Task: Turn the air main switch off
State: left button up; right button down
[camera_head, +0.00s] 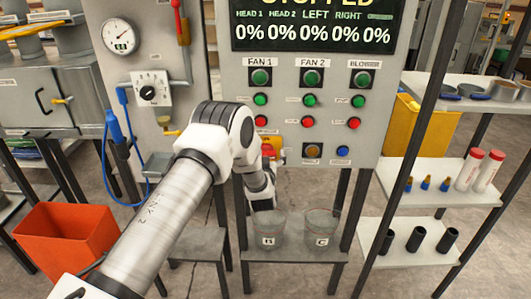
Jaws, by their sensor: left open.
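The grey control panel (340,100) stands ahead with rows of buttons. A small red and yellow switch (270,146) sits low on it, partly hidden behind my left wrist. A yellow-handled valve (172,132) is on the grey cabinet to the left, below a dial knob (148,92). No label that I can read says which is the air main switch. My left gripper (263,203) points down in front of the panel's lower edge, just above the clear cup B (268,232). It is open, and its fingers are partly hidden by the wrist. My right gripper is out of view.
Clear cup C (320,228) stands beside cup B on a low shelf. A pressure gauge (120,36) is above the knob. An orange bin (65,240) is at lower left. A white shelf rack (430,185) with small bottles stands close on the right.

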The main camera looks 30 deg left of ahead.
pick_arm(q)
jog(key=c, duration=1.1)
jog(key=shift+s+f+n+b, duration=0.15)
jog(key=shift+n+b, duration=0.45)
jog(key=shift+b, duration=0.35)
jog(key=n+b, duration=0.5)
jog(key=b, duration=0.1)
jog(key=n+b, duration=0.4)
jog(key=b, duration=0.2)
jog(key=n+b, duration=0.5)
jog(key=b, duration=0.2)
jog(key=shift+a+f+n, duration=0.25)
jog(key=shift+f+n, duration=0.05)
jog(key=shift+f, duration=0.05)
jog(key=shift+r+n+b, duration=0.2)
jog(key=shift+n+b, duration=0.9)
jog(key=shift+b, duration=0.25)
